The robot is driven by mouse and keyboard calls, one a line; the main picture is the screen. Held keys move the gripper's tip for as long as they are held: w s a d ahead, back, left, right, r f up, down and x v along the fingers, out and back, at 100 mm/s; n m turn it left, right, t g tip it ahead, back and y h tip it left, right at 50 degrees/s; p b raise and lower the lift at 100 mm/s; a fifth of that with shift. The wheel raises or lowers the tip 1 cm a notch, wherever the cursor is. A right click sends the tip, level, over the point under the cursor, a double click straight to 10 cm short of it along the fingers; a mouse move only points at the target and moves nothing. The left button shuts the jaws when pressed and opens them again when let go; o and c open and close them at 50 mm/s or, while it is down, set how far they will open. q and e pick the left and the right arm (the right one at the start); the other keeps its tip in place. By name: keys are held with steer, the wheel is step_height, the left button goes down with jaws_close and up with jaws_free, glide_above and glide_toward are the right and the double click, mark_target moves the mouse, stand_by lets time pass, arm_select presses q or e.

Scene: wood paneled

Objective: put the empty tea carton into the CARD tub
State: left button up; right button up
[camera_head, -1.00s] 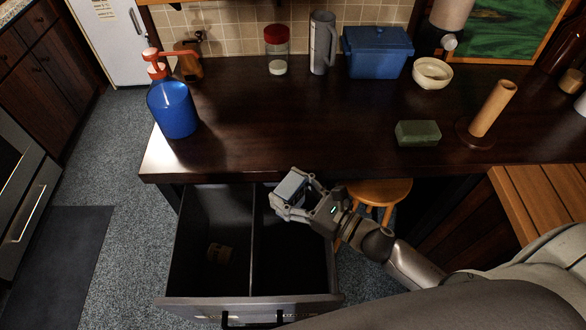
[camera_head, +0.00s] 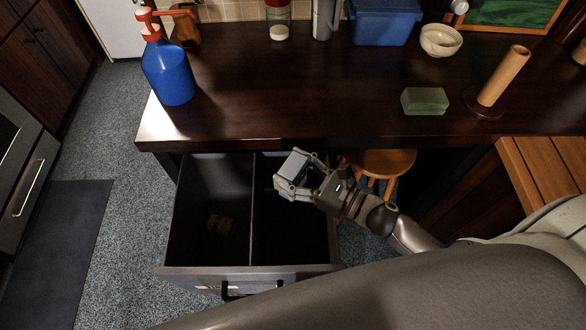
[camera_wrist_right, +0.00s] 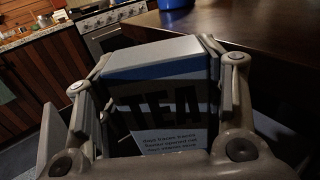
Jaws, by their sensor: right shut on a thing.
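The tea carton (camera_head: 294,168), grey-blue in the head view, is in my right gripper (camera_head: 293,177). In the right wrist view the carton (camera_wrist_right: 163,98) sits between both fingers, with a blue band and dark TEA lettering. The gripper is shut on it and holds it over the rear of the right compartment of a pulled-out dark bin drawer (camera_head: 250,270). The drawer has a left compartment (camera_head: 205,185) and a right compartment (camera_head: 300,235), split by a divider. I cannot read a CARD label on either. My left gripper is out of view.
A wooden stool (camera_head: 378,162) stands right of the drawer.

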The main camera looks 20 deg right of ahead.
step_height(320, 180, down, 9)
steer(key=b, duration=0.8)
steer(key=o, duration=1)
steer(key=shift+s, duration=0.1)
steer(key=v, duration=1.2)
